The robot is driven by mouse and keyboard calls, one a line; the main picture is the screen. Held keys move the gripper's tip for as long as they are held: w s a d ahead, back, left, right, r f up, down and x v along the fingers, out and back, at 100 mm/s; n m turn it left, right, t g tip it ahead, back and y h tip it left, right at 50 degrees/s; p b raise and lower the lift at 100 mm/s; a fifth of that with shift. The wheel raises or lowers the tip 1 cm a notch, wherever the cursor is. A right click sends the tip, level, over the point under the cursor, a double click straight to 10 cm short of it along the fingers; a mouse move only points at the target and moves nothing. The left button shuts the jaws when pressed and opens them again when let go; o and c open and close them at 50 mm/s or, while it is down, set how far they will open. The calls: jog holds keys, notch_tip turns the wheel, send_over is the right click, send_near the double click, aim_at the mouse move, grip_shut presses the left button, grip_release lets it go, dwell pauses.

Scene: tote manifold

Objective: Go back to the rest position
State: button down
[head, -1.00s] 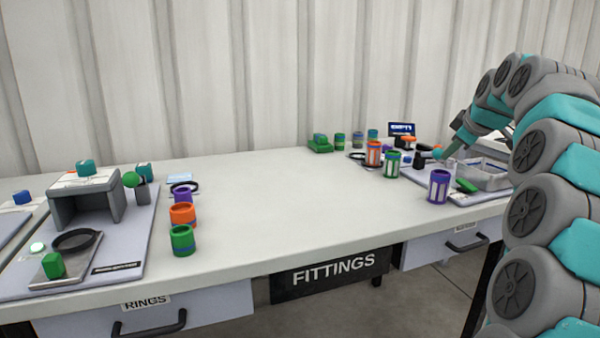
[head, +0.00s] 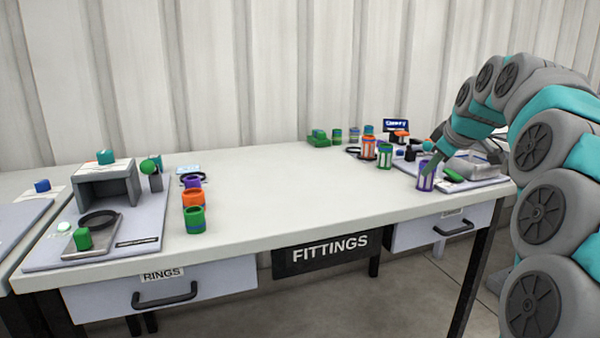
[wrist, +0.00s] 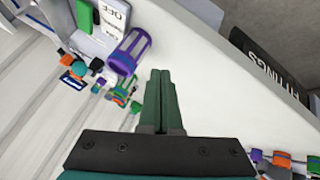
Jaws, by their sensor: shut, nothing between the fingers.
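My gripper (wrist: 158,100) points down over the bench in the wrist view, its two green fingers pressed together and empty. In the head view my arm comes in from the right, and its end is over the right part of the bench, close to a purple-and-white cylinder (head: 427,175). The same purple cylinder (wrist: 128,52) stands to the upper left of my fingertips in the wrist view. The fingertips look apart from it, over bare bench top. The exact fingertip position is hard to make out in the head view.
The bench (head: 300,200) has a clear middle. Green (head: 195,219), orange and purple rings stand at left beside a grey stand (head: 108,187). Drawers (head: 165,290) sit below the front edge.

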jog(key=s+a+f+m+g, duration=0.2)
jog(key=s+a+f, duration=0.45)
jog(key=s, duration=0.35)
jog(key=s+a+f+m+g, duration=0.1)
jog(key=s+a+f+g, duration=0.2)
jog(key=s+a+f, duration=0.5)
jog(key=s+f+m+g, duration=0.1)
jog(key=s+f, duration=0.3)
jog(key=s, duration=0.5)
jog(key=s+f+m+g, duration=0.2)
jog(key=s+f, duration=0.2)
jog(key=s, duration=0.6)
jog(key=s+f+m+g+h, duration=0.1)
jog(key=s+f, duration=0.4)
jog(key=s, duration=0.5)
jog(key=shift+s+a+m+g, duration=0.2)
jog(key=shift+m+g, duration=0.2)
jog(key=shift+m, duration=0.4)
